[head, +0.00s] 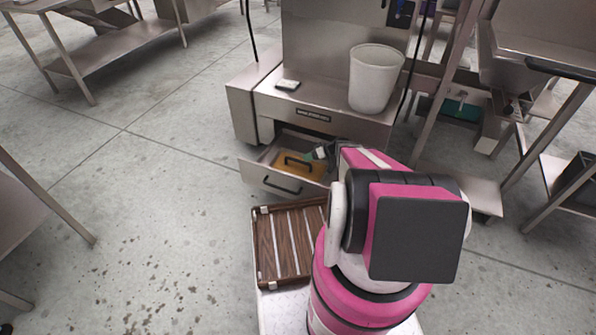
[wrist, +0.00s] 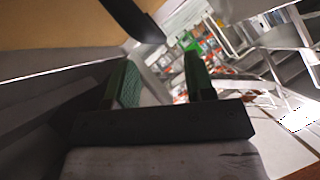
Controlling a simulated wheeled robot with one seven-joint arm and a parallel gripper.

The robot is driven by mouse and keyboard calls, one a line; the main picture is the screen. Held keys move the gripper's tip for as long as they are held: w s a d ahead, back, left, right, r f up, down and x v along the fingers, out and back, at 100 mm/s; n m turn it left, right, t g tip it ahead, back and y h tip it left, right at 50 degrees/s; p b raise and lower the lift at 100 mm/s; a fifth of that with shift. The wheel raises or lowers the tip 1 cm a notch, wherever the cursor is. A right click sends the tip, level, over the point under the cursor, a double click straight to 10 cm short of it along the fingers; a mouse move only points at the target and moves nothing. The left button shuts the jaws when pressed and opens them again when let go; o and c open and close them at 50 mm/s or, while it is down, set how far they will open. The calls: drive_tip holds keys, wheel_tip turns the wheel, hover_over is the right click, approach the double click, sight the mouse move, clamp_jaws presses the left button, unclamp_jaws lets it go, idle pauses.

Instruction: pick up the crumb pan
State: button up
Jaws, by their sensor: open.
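The crumb pan (head: 290,171) appears to be the flat tan-orange pan with a black handle, lying inside the open drawer (head: 257,172) of the steel machine. In the wrist view, a tan surface (wrist: 70,22) fills the upper left, with a dark bar like its handle (wrist: 135,20) beside it. My gripper (head: 318,153) is over the right part of the drawer, near the pan's handle. In the wrist view my gripper (wrist: 162,78) shows two green-padded fingers spread apart, with nothing between them. My arm hides the drawer's right end.
A white bucket (head: 374,80) and a small pale object (head: 287,85) stand on the machine's ledge above the drawer. A brown slatted tray (head: 284,243) lies in front of the drawer. Steel tables stand left and right; the floor at left is clear.

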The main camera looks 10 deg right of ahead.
drive_tip(key=x, duration=0.5)
drive_tip(key=shift+w+a+f, duration=0.15)
drive_tip(key=shift+w+f, duration=0.05)
drive_tip(key=shift+f, duration=0.05)
clamp_jaws()
idle(1.3)
